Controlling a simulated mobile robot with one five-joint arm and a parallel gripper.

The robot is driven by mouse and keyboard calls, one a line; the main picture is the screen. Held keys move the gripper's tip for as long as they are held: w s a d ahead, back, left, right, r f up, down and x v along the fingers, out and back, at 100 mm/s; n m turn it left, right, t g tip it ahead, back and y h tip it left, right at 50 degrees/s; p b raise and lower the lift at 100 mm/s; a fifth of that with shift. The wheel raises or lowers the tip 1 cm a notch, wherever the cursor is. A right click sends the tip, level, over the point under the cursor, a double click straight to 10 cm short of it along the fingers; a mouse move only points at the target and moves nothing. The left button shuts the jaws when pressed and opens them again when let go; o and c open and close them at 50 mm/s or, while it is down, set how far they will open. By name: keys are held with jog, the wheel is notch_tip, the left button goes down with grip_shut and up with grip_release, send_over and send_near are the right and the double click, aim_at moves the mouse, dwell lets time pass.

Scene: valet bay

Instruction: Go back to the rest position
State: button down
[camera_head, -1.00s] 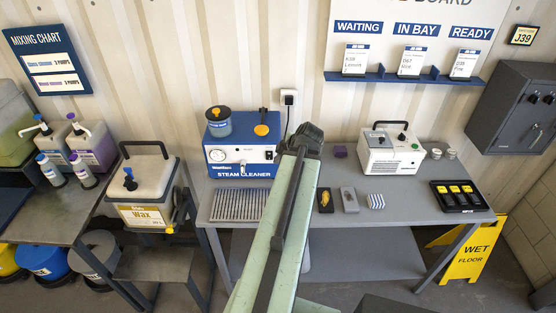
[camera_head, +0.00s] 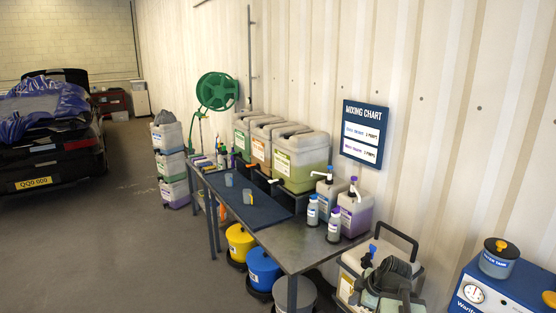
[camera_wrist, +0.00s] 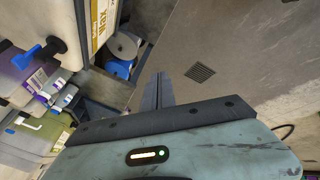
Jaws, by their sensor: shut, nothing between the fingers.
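My gripper (camera_wrist: 158,80) shows in the wrist view with its two dark fingers together and nothing between them. In the head view, the dark end of my arm shows at the bottom right, in front of the wax container (camera_head: 350,262), and hides part of it. The fingertips cannot be made out there. In the wrist view the wax container (camera_wrist: 98,22) is at the upper left, and my fingers are apart from it.
A workbench (camera_head: 312,246) holds large jugs (camera_head: 300,160), pump bottles and spray bottles along the wall. Buckets (camera_head: 263,265) stand beneath it. The blue steam cleaner (camera_head: 500,295) is at the lower right. A car (camera_head: 50,150) is far left. The floor (camera_head: 130,260) between is clear.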

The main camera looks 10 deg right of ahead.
jog(key=w+a+f+g+b, duration=0.1)
jog(key=a+f+g+b, duration=0.15)
jog(key=a, duration=0.85)
jog(key=a+f+g+b, duration=0.1)
jog(key=a+f, duration=0.3)
jog(key=a, duration=0.8)
jog(key=s+m, duration=0.1)
jog(key=m, duration=0.3)
jog(key=s+f+m+g+h, duration=0.1)
jog(key=s+m, duration=0.1)
jog(key=m, duration=0.2)
jog(key=s+a+m+g, duration=0.1)
jog(key=m, duration=0.3)
jog(key=shift+s+a+f+h, duration=0.1)
jog(key=shift+s+f+h, duration=0.05)
jog(key=shift+s+h, duration=0.2)
